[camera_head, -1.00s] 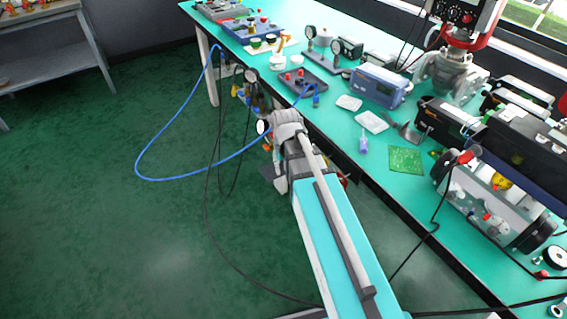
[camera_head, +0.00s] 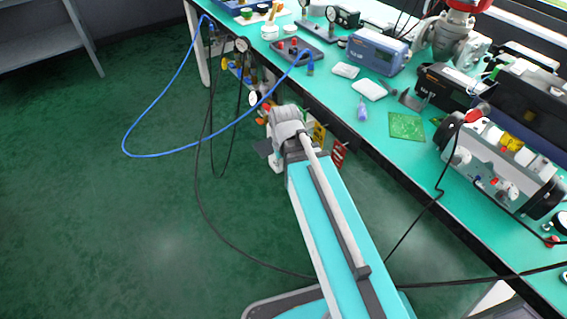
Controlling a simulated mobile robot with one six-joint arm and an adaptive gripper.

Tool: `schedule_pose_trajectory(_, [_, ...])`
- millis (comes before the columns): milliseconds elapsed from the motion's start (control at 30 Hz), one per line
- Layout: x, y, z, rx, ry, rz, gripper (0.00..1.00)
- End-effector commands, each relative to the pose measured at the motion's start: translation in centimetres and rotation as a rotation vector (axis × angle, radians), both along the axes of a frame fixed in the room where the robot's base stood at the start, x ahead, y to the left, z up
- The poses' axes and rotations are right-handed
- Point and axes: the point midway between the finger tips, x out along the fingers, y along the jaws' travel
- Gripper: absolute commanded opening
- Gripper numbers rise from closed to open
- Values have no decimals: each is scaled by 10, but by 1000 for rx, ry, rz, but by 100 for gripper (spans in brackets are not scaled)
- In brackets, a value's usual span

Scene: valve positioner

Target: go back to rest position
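My arm (camera_head: 335,225) reaches from the bottom edge up to a grey joint (camera_head: 287,128) beside the front edge of the teal workbench (camera_head: 345,108). I cannot make out my gripper's fingers; the far end of the arm is hidden behind its own links. Nothing held can be seen. Gauges and fittings (camera_head: 242,46) hang at the bench's front, just beyond the arm's end, with a blue hose (camera_head: 165,154) looping out over the floor.
Black cables (camera_head: 205,205) hang near my arm. The green floor (camera_head: 90,240) at left is open; a grey shelf (camera_head: 45,40) stands beyond.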

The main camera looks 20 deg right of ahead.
Motion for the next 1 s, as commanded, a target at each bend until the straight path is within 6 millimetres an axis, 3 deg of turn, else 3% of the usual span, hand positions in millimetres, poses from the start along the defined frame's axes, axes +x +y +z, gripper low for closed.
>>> schedule_pose_trajectory(367, [-3,0,0,0,0,0,49])
schedule_pose_trajectory(567, [-29,0,1,0,0,-3,49])
schedule_pose_trajectory(1000, [-22,0,74,0,0,-3,49])
